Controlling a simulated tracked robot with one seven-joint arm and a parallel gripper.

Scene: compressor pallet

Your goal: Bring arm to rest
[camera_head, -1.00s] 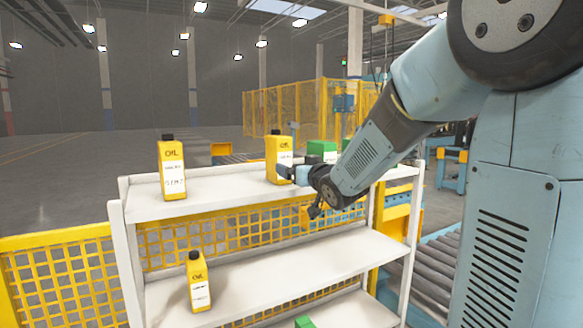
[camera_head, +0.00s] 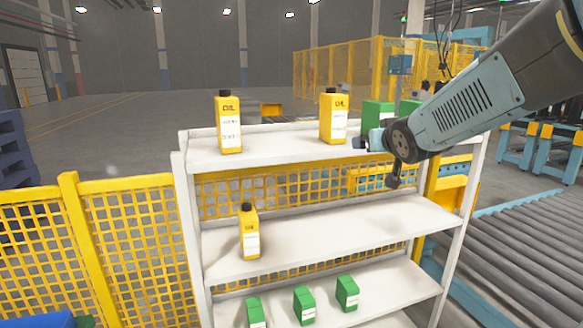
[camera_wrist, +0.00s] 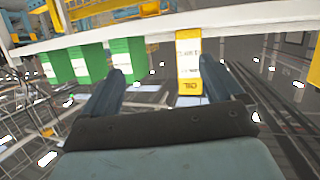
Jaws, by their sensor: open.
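My arm reaches in from the upper right in the head view. My gripper (camera_head: 362,142) is small there, at the front of the white rack's top shelf, just right of and below the right yellow oil bottle (camera_head: 333,117). In the wrist view, upside down, my gripper (camera_wrist: 163,70) has its two dark fingers wide apart with nothing held. A yellow oil bottle (camera_wrist: 188,66) appears beyond the gap, nearer the right finger, and seems apart from both. Another oil bottle (camera_head: 229,124) stands upright at the top shelf's left.
The white rack (camera_head: 290,262) also bears an oil bottle (camera_head: 249,232) on its middle shelf and green boxes (camera_head: 304,305) below. Green boxes (camera_head: 377,117) stand behind my arm on top. A yellow fence (camera_head: 125,240) is left; a roller conveyor (camera_head: 530,245) is right. Floor behind is open.

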